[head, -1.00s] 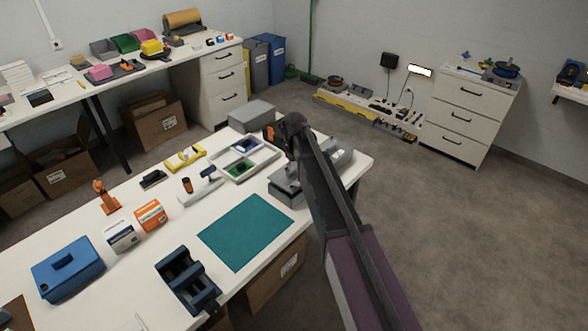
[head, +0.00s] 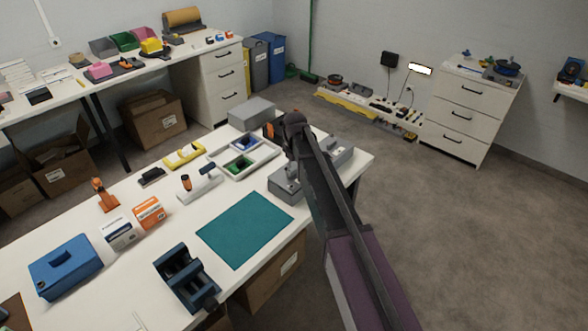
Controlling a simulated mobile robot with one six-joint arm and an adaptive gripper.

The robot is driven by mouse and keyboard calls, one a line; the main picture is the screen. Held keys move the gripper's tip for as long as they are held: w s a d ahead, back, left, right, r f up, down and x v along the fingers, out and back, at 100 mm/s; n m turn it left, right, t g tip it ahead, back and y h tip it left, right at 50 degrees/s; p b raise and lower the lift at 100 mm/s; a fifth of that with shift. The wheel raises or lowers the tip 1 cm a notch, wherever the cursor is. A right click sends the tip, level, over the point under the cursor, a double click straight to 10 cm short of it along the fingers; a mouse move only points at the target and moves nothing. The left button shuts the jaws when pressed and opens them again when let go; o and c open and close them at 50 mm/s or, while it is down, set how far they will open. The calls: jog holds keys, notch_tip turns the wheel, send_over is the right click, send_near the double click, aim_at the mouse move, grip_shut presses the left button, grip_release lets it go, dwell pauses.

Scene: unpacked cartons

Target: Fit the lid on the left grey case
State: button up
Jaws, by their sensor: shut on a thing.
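The left grey case (head: 284,193) stands near the right end of the bench, beside the teal mat. A grey lid (head: 280,181) lies level over its top, seated or very close to it; I cannot tell if a gap remains. My gripper (head: 293,170) is low over the lid and shut on it, with the fingers mostly hidden behind my arm. A second grey case (head: 341,153) stands to the right, partly hidden by my arm.
A closed grey box (head: 251,112) and a divided tray (head: 230,172) with blue and green bins stand behind and left. The teal mat (head: 245,230) is bare. A dark blue holder (head: 186,279) and a blue toolbox (head: 66,266) stand further left.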

jog(key=shift+f+b, duration=0.45)
jog(key=shift+f, duration=0.05)
jog(key=o, duration=1)
jog(key=shift+o, duration=0.2)
